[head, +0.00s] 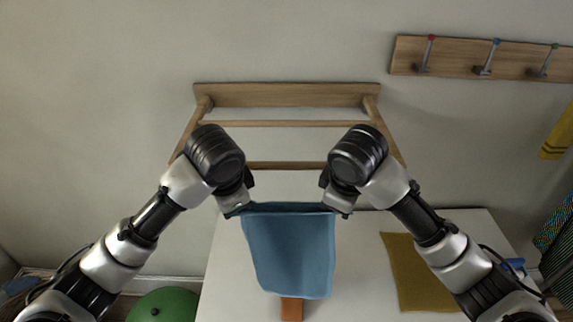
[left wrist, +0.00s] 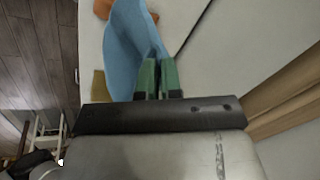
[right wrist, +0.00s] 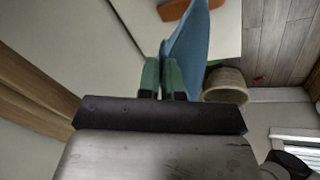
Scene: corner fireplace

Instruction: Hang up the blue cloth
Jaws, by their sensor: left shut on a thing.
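The blue cloth (head: 290,250) hangs spread out between my two grippers, its top edge nearly level and its lower part hanging in front of the white table. My left gripper (head: 238,209) is shut on its upper left corner; the left wrist view shows the cloth (left wrist: 128,45) running into the green fingers (left wrist: 158,78). My right gripper (head: 343,210) is at its upper right corner; the right wrist view shows the cloth (right wrist: 190,45) between the close-set green fingers (right wrist: 162,78). A wooden wall rack (head: 285,95) with rails (head: 290,124) is behind the grippers.
A wooden hook board (head: 400,55) with several coloured-tipped hooks is on the wall at upper right. On the white table (head: 225,270) lie a mustard cloth (head: 410,270) and an orange item (head: 291,309). A green ball (head: 165,305) is at lower left. A yellow cloth (head: 558,135) hangs at far right.

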